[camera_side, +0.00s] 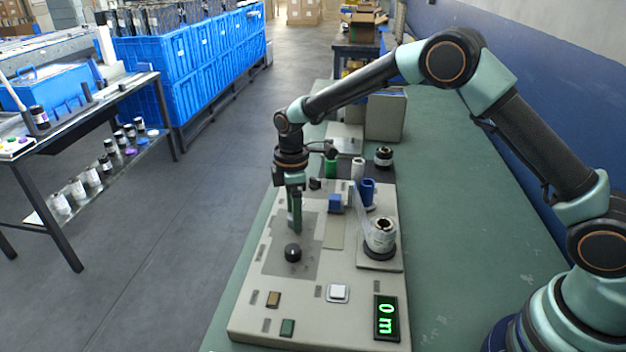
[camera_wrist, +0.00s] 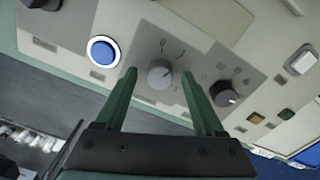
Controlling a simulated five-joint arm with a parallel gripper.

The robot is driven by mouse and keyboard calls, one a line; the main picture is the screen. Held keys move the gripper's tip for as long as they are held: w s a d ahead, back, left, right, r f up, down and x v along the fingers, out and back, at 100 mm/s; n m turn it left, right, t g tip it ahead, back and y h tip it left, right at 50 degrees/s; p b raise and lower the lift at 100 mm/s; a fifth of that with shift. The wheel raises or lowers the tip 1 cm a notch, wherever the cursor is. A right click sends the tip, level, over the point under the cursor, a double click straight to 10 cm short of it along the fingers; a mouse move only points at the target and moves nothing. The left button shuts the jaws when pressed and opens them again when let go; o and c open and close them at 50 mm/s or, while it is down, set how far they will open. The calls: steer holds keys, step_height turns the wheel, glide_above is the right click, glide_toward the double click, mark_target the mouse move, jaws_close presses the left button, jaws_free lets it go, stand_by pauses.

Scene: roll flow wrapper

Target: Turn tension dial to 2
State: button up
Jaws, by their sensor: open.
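Two round dials on the machine panel show in the wrist view. A grey dial (camera_wrist: 160,74) with printed marks around it lies between the two fingers of my gripper (camera_wrist: 159,78). A black dial (camera_wrist: 224,93) with its own marks and a light pointer line is just right of the right finger. The lettering is too small to read, so I cannot tell which is the tension dial. In the side view, my gripper (camera_side: 295,229) points down over the panel, behind the black dial (camera_side: 293,252); the grey dial is hidden there. My gripper is open and holds nothing.
A blue button with a white ring (camera_wrist: 103,52) is left of the fingers. The panel (camera_side: 262,318) also carries a white button (camera_side: 338,293), a yellow button (camera_side: 273,299), a green button (camera_side: 288,327) and a display (camera_side: 386,318). A film roll (camera_side: 381,237) stands at right.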

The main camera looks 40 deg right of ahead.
jaws_close()
steer(key=shift+m, duration=0.3)
steer(key=m, duration=0.4)
steer(key=shift+r+m, duration=0.1)
steer(key=shift+m, duration=2.1)
jaws_free()
